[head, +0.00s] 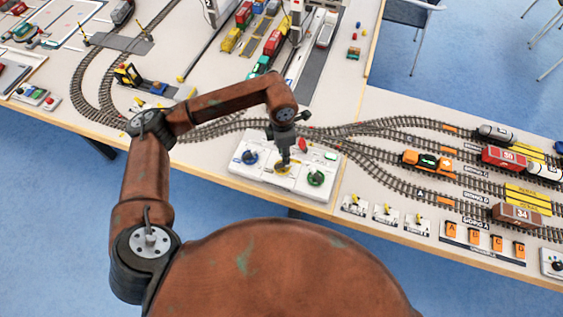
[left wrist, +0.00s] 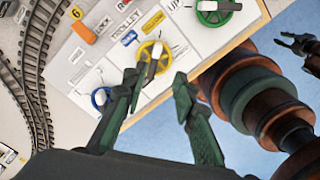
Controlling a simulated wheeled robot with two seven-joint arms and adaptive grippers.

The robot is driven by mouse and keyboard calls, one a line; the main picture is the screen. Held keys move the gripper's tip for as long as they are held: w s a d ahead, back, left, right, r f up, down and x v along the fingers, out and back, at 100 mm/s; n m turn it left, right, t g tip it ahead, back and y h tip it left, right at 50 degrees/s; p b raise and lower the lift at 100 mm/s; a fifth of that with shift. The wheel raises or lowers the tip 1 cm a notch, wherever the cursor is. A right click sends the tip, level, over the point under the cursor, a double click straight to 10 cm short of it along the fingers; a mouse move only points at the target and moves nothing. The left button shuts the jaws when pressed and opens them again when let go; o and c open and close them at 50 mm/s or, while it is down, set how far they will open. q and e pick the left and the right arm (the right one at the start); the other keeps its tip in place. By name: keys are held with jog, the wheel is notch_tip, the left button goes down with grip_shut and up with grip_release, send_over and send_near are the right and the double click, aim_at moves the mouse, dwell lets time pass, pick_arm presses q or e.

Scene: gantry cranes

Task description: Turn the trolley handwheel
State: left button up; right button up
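A white control panel (head: 240,168) at the table's front edge carries three handwheels. The blue one (left wrist: 100,97) is at left, the yellow one (left wrist: 152,58) in the middle and the green one (left wrist: 213,12) at right. The word TROLLEY is printed beside the yellow wheel's section. My left gripper (left wrist: 156,82) is open above the panel. Its fingertips stand either side of the yellow wheel's near part in the wrist view; contact cannot be told. In the head view the gripper (head: 284,160) partly hides the yellow wheel. My right gripper (left wrist: 300,42) shows small and dark at the wrist view's right edge.
Small yellow levers (head: 386,210) stand to the right. An orange locomotive (head: 427,161) and wagons occupy the sidings. Blue floor is in front of the table.

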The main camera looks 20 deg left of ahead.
aim_at(281, 164)
pick_arm(q)
jog(key=shift+w+a+f, duration=0.15)
jog(key=shift+a+f, duration=0.05)
jog(key=shift+a, duration=0.3)
notch_tip(281, 164, down, 7)
jog(key=shift+f, duration=0.15)
jog(key=shift+c, duration=0.4)
grip_shut()
